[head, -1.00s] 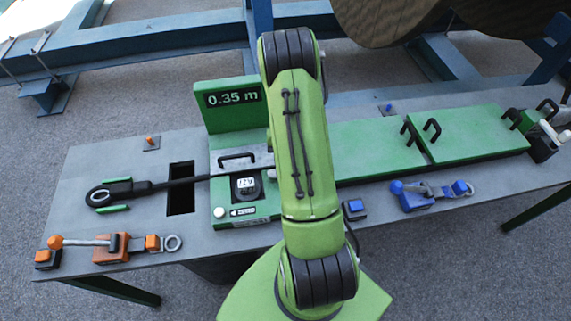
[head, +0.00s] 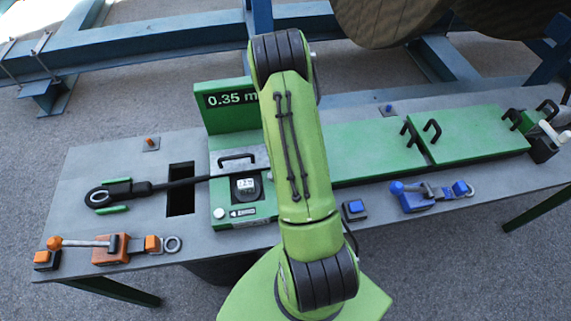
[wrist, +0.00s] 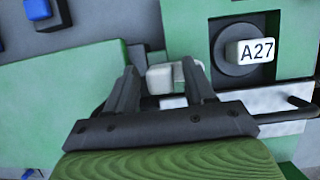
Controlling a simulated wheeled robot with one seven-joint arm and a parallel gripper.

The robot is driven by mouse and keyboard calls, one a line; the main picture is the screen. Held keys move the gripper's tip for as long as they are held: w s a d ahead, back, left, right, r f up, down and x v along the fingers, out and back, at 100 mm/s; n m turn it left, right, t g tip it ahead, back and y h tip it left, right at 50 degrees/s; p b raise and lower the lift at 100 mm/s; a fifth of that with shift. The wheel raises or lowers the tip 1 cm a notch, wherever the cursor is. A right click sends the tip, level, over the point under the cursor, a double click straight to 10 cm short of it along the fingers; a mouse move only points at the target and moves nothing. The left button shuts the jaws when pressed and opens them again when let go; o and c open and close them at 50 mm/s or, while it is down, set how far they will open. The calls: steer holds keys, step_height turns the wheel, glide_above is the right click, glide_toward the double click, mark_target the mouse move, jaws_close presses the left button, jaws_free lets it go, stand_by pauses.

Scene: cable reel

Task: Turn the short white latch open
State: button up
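The short white latch (wrist: 160,78) shows in the wrist view as a small white block in front of a green panel. My gripper (wrist: 160,68) is open, one dark finger on each side of the block. A gap shows between the left finger and the block; the right finger overlaps its right part, and I cannot tell if they touch. In the head view my green arm hides the gripper and most of the latch. A small pale piece (head: 271,175) shows at the arm's left edge.
A white block marked A27 (wrist: 257,51) sits on a grey disc right of the latch. A dark handle (wrist: 285,115) on a pale plate is near the right finger. A blue button (head: 354,209) and blue clamp (head: 418,200) lie right of my arm, orange parts (head: 112,247) far left.

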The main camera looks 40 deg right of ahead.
steer(key=p+v, duration=0.2)
steer(key=v, duration=1.3)
steer(key=shift+w+r, duration=0.2)
steer(key=shift+r, duration=0.15)
steer(key=s+a+r+n+t+h, duration=0.2)
steer(key=s+a+r+n+t, duration=0.15)
steer(key=a+r, duration=1)
steer(key=s+a+n+t, duration=0.3)
steer(key=s+a+t, duration=0.2)
steer(key=s+a, duration=0.4)
steer(key=s+r, duration=0.1)
steer(key=s, duration=0.2)
steer(key=shift+s+a+t, duration=0.25)
steer(key=shift+t, duration=0.1)
